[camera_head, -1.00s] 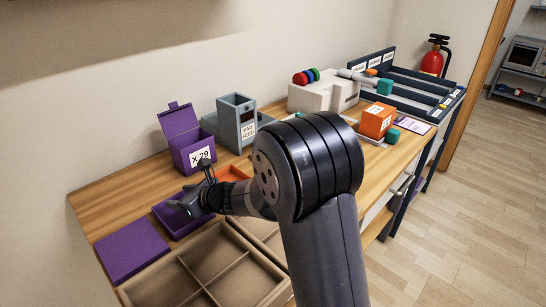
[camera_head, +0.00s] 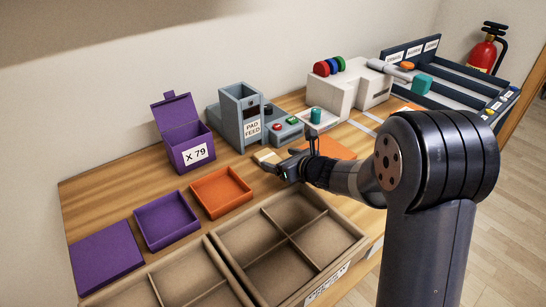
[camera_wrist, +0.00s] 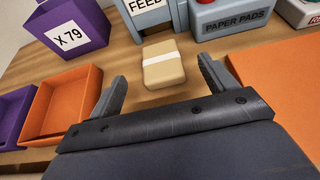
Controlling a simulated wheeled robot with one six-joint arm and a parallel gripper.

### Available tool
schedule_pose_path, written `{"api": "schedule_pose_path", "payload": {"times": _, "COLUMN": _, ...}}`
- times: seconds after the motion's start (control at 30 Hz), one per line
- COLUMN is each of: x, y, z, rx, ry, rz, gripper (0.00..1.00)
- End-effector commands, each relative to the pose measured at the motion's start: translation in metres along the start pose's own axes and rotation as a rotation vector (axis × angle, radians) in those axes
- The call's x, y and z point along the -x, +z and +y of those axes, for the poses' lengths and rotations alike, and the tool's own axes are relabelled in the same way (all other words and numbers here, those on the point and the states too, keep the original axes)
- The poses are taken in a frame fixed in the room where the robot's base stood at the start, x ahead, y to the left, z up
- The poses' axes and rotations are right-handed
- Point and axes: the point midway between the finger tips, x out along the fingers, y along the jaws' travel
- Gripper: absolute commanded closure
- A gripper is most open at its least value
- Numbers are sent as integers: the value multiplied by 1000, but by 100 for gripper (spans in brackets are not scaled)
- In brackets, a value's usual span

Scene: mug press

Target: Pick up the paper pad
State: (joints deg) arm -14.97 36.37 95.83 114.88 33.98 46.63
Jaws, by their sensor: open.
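The paper pad (camera_wrist: 163,65) is a small tan block with a white band. It lies on the wooden table just in front of the grey pad feed dispenser (camera_head: 243,118). In the head view the pad (camera_head: 266,157) shows just beyond my gripper's tip. My gripper (camera_wrist: 160,90) is open and empty, its two fingers apart. In the wrist view the pad lies ahead of the fingers, between their lines, and neither finger touches it. In the head view my gripper (camera_head: 279,166) is low over the table.
A purple box (camera_head: 183,140) marked X 79 stands left of the dispenser. An orange tray (camera_head: 222,207) and a purple tray (camera_head: 166,235) lie left of my gripper. A divided cardboard tray (camera_head: 247,236) is in front. A button box (camera_wrist: 236,20) labelled PAPER PADS stands at right.

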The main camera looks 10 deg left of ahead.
Motion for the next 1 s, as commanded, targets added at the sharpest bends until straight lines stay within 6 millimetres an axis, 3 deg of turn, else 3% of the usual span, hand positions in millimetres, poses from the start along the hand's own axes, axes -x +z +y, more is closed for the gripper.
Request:
{"api": "schedule_pose_path", "payload": {"times": 0.1, "x": -20, "y": 0, "z": 1, "rx": 0, "ry": 2, "rz": 0, "gripper": 20}}
{"api": "schedule_pose_path", "payload": {"times": 0.43, "x": -46, "y": 0, "z": 0, "rx": 0, "ry": 1, "rz": 1, "gripper": 20}}
{"api": "schedule_pose_path", "payload": {"times": 0.7, "x": -83, "y": 0, "z": 0, "rx": -1, "ry": 1, "rz": 0, "gripper": 20}}
{"api": "schedule_pose_path", "payload": {"times": 1.0, "x": -92, "y": 0, "z": 0, "rx": -1, "ry": 0, "rz": 0, "gripper": 20}}
